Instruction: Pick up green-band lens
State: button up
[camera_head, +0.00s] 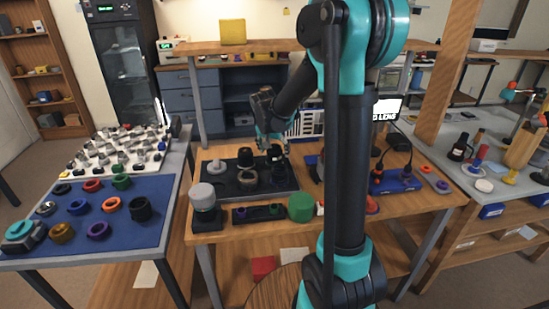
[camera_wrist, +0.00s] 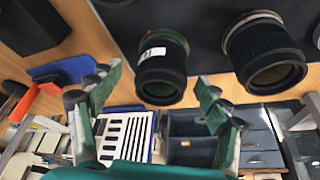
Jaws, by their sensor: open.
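Two black lenses stand on a dark mat (camera_head: 283,185). In the wrist view, one lens (camera_wrist: 162,70) with a white label and a thin, dull green ring at its base lies between and beyond my fingertips. The other lens (camera_wrist: 265,55), with a paler ring, is to its right. My gripper (camera_wrist: 153,92) is open and empty, with its green-edged fingers apart on either side of the labelled lens. I cannot tell whether they touch it. In the head view my gripper (camera_head: 270,143) is over the back right of the mat, partly hiding the lens there.
A grey-topped cylinder on a dark base (camera_head: 204,207) and a green cylinder (camera_head: 301,207) stand near the table's front. A blue mat (camera_head: 110,240) with several rings is at left. A blue tray (camera_head: 395,182) is at right, beyond my arm.

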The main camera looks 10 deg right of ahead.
aim_at(274, 155)
jog(key=shift+x, duration=1.7)
jog(key=shift+a, duration=0.15)
jog(key=shift+c, duration=0.4)
jog(key=c, duration=1.4)
